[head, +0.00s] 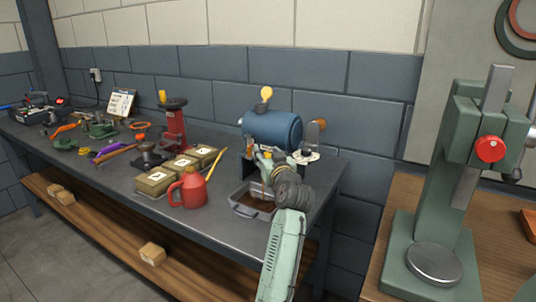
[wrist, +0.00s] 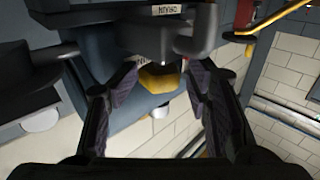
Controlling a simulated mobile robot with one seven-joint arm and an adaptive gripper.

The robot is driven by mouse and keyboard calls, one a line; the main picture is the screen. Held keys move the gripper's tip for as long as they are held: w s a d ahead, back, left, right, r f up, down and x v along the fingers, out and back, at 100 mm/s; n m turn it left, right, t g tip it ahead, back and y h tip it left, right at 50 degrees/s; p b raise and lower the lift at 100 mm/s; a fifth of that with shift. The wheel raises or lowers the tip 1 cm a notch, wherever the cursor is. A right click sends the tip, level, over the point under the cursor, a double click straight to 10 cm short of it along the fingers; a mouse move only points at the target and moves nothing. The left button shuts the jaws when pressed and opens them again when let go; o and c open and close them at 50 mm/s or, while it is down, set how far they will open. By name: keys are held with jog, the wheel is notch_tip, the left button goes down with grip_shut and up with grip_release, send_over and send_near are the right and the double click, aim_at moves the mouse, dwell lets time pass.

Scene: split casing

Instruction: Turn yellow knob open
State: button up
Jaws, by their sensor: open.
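A yellow knob (wrist: 160,79) sits near the middle of the wrist view, under a dark grey part of the blue casing (wrist: 125,135). A white label reading DRAIN (wrist: 166,10) shows upside down above it. My gripper (wrist: 162,88) is open, with one dark finger on each side of the knob. Gaps show between the knob and both fingers, so they do not appear to grip it. In the head view, the blue casing (head: 272,129) stands at the bench's right end, and my gripper (head: 264,160) is in front of it. I cannot make out the knob there.
A grey tray (head: 243,208) with a handle lies below the casing. A red oil can (head: 188,188), several labelled boxes (head: 155,180) and a red stand (head: 172,125) are to the left. A green press (head: 432,220) stands on a separate wooden bench at the right.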

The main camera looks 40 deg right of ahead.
jog(key=shift+s, duration=0.1)
jog(key=v, duration=0.8)
jog(key=a+m+g+h+b, duration=0.1)
jog(key=a+m+g+h, duration=0.4)
jog(key=a+h, duration=0.15)
jog(key=shift+s+p+x, duration=0.2)
jog(key=shift+p+x, duration=1.7)
jog(key=shift+x, duration=3.45)
jog(key=shift+d+r, duration=0.1)
jog(key=shift+d, duration=0.1)
jog(key=shift+c, duration=0.3)
grip_shut()
